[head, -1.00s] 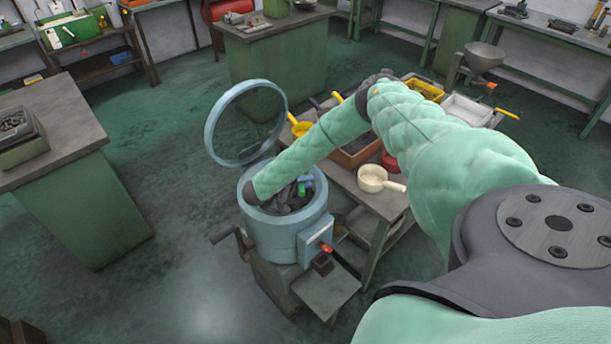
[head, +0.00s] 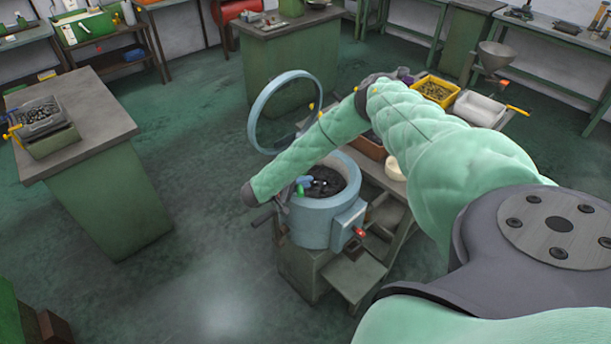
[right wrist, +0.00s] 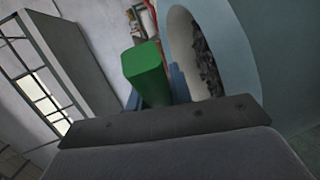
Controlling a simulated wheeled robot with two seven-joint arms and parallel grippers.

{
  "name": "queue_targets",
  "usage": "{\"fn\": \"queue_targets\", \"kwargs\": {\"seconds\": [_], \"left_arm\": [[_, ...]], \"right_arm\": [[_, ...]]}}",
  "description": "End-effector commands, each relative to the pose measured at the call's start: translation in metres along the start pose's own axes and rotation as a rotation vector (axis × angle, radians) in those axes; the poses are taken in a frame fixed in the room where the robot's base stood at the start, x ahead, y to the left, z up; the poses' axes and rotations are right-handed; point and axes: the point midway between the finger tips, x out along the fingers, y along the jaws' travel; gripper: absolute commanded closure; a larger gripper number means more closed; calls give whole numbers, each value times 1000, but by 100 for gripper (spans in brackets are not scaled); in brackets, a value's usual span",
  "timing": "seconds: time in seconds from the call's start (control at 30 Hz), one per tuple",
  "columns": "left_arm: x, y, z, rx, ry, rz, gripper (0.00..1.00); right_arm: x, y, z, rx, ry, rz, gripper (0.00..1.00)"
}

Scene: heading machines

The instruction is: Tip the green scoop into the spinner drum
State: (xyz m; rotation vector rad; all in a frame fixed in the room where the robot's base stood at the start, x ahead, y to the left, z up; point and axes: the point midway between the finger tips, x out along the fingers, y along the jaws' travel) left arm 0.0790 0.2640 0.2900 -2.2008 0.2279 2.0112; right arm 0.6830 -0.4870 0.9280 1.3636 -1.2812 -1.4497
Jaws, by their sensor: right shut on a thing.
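The spinner drum (head: 313,222) is a pale blue, open-topped tub on a stand, with dark material inside. It also fills the right of the right wrist view (right wrist: 235,45), where dark lumps show in its mouth. My right gripper (head: 304,184) is at the drum's left rim, shut on the green scoop (head: 299,191). The right wrist view shows the scoop's green part (right wrist: 147,72) as an upright block between blue finger pieces, left of the drum mouth. The scoop's bowl and its load cannot be made out. My left gripper is not in view.
The drum's ring-shaped lid (head: 256,118) stands open behind it. A crank and a red-knobbed box (head: 349,222) stick out from the drum.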

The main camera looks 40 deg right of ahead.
Motion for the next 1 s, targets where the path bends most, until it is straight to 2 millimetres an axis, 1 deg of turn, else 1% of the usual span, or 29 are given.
{"fn": "queue_targets", "kwargs": {"seconds": [0.2,0.37,0.53,0.77,0.97,1.0], "left_arm": [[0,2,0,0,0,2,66],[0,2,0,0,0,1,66],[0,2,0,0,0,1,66],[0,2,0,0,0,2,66],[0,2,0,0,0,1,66],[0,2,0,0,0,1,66]], "right_arm": [[-18,11,2,-21,90,-7,100],[-37,20,3,-44,186,-15,100],[-66,35,6,-77,326,-26,100],[-128,69,12,-153,642,-52,100],[-187,100,17,-223,936,-75,100],[-200,106,18,-237,1000,-79,100]]}}
